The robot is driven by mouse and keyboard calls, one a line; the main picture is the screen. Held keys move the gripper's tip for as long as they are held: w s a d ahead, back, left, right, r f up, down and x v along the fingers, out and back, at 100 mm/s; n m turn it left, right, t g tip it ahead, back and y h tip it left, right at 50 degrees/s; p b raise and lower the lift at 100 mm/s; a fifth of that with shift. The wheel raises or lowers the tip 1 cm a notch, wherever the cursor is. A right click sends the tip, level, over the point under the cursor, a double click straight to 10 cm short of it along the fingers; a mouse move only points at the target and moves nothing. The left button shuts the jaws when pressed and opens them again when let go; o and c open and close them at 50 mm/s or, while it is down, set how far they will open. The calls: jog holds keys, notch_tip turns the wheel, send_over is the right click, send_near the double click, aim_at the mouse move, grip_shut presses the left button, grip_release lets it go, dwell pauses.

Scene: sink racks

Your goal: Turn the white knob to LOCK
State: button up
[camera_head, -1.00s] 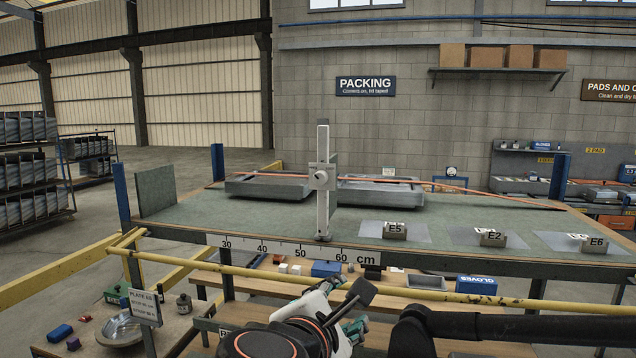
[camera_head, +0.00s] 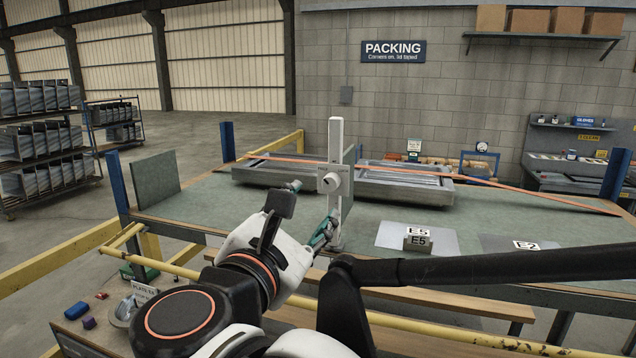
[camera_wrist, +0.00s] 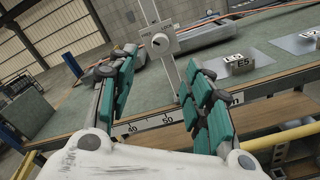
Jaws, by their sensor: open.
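The white knob (camera_head: 330,183) sits on the front of a plate on the white upright post (camera_head: 336,140) at the table's front edge. In the wrist view the knob (camera_wrist: 160,43) shows with FREE lettered at its left and LOCK at its upper right. A dark mark is on its face, but its exact direction is too small to tell. My gripper (camera_head: 309,209) has teal finger pads and is in front of the post, just below the knob. In the wrist view my gripper (camera_wrist: 159,58) is open and empty, with the knob beyond the fingertips, apart from them.
Grey shallow trays (camera_head: 405,184) lie behind the post, with an orange strap across them. A block marked E5 (camera_head: 418,240) stands on a sheet to the right. A yellow rail (camera_head: 395,323) runs below the table's front edge.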

aim_at(329, 185)
jog(key=x, duration=1.2)
jog(key=shift+f+p, duration=0.1)
jog(key=shift+p, duration=0.3)
jog(key=c, duration=1.1)
